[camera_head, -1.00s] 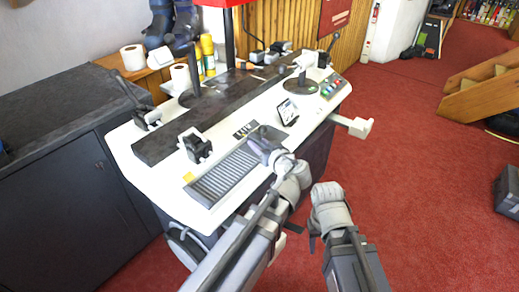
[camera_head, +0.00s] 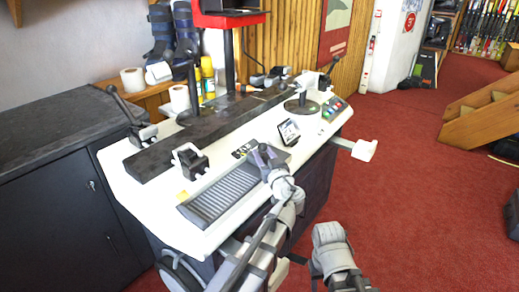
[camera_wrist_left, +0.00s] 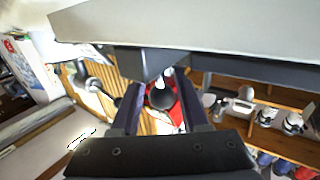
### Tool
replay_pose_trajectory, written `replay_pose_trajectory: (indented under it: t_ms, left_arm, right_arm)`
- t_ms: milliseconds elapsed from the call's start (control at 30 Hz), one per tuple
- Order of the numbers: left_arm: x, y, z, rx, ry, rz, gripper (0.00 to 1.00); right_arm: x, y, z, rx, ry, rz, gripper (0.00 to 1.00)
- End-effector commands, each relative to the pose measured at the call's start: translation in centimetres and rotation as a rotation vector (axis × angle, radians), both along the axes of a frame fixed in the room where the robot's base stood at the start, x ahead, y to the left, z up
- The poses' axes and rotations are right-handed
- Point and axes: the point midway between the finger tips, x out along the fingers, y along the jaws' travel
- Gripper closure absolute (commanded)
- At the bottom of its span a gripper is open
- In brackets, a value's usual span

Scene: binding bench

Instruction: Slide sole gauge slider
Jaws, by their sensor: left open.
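My left gripper (camera_head: 263,156) is over the bench, at the right end of the ribbed dark plate (camera_head: 222,194). In the left wrist view my left gripper (camera_wrist_left: 161,108) is open, its two dark fingers on either side of a round black knob (camera_wrist_left: 161,98). The knob sits on a short metal stem below a dark block (camera_wrist_left: 143,62); I cannot tell whether a finger touches it. It may be the sole gauge slider's knob; the head view does not show it clearly. My right gripper (camera_head: 316,272) is low, off the bench's front; its fingers are unclear.
A small display (camera_head: 289,132) stands just behind the left gripper. A black clamp (camera_head: 190,160) and a long dark rail (camera_head: 160,158) lie farther back on the white bench (camera_head: 133,186). A dark cabinet (camera_head: 55,190) stands at left.

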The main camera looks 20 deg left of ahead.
Motion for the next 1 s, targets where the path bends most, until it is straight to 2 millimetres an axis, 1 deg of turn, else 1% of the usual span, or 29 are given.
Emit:
replay_pose_trajectory:
  t_ms: [33, 233, 400, 667, 1000]
  left_arm:
    - [0.9, 0.5, 0.0, 0.000, 0.000, 0.002, 0.55]
    - [2.8, 1.8, 0.0, 0.000, 0.000, 0.001, 0.55]
    - [3.3, 2.2, 0.0, -0.001, 0.001, 0.000, 0.55]
    - [3.3, 2.2, 0.0, -0.001, 0.001, 0.000, 0.55]
    - [3.3, 2.2, 0.0, 0.000, 0.000, 0.000, 0.93]
  right_arm:
    - [0.0, 0.0, 0.0, 0.000, 0.000, 0.000, 0.50]
    - [0.0, 0.0, 0.0, 0.000, 0.000, 0.000, 0.50]
    - [0.0, 0.0, 0.0, 0.000, 0.000, 0.000, 0.50]
    - [0.0, 0.0, 0.0, 0.000, 0.000, 0.000, 0.50]
    - [0.0, 0.0, 0.0, 0.000, 0.000, 0.000, 0.50]
